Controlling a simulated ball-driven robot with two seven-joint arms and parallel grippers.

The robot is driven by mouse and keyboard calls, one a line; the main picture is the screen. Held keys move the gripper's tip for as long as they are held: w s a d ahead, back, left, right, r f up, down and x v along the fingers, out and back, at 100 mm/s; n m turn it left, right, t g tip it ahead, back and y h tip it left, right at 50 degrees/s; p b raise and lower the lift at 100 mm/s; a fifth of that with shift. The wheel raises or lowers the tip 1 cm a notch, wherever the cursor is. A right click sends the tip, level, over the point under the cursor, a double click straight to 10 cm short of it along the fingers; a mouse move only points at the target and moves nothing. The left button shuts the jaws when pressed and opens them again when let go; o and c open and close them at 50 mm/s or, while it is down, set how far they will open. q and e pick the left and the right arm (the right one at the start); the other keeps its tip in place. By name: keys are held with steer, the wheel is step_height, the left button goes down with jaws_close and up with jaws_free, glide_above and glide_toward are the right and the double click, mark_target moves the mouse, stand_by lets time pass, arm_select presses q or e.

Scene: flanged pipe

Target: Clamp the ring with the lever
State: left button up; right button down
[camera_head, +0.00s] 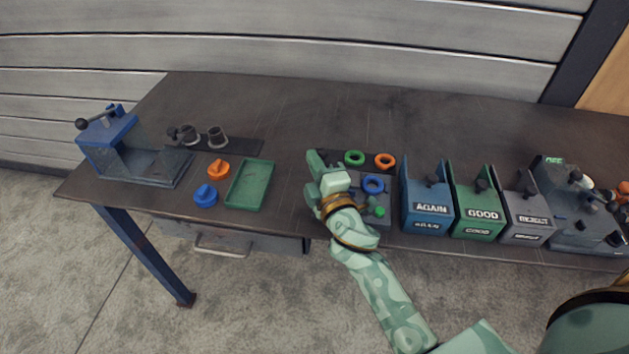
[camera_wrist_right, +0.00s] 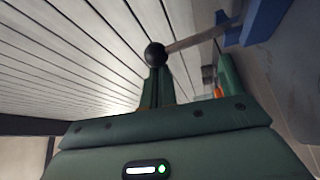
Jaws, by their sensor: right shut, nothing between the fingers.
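A blue ring (camera_head: 373,183) sits on the dark station (camera_head: 372,212) in the middle of the table, which has a green button on it. My right gripper (camera_head: 314,158) is over the station's left side, shut and empty. In the right wrist view a lever's black ball knob (camera_wrist_right: 155,55) appears just beyond the closed fingertips (camera_wrist_right: 159,72); I cannot tell whether they touch. Its grey rod (camera_wrist_right: 198,39) runs up right to a blue bracket (camera_wrist_right: 262,20). In the head view I cannot make out this lever beside my gripper. My left gripper is not in view.
A green ring (camera_head: 354,158) and an orange ring (camera_head: 385,160) lie behind the station. A blue bin (camera_head: 428,210) stands close to its right, then a green and a grey bin. A green tray (camera_head: 236,203) and a blue fixture (camera_head: 120,124) are to the left.

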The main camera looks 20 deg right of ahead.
steer(key=shift+s+d, duration=0.15)
steer(key=shift+d, duration=0.05)
steer(key=shift+d+r+p, duration=0.15)
steer(key=shift+r+p, duration=0.05)
steer(key=shift+p, duration=0.15)
steer(key=shift+s+d+p, duration=0.35)
steer(key=shift+d+p, duration=0.05)
steer(key=shift+d, duration=0.25)
steer(key=shift+s+d, duration=0.15)
steer(key=shift+d, duration=0.05)
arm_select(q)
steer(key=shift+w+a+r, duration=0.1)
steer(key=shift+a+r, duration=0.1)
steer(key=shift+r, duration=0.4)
arm_select(e)
steer(key=shift+s+d+f, duration=0.25)
steer(key=shift+s+d, duration=0.05)
steer(key=shift+d, duration=0.15)
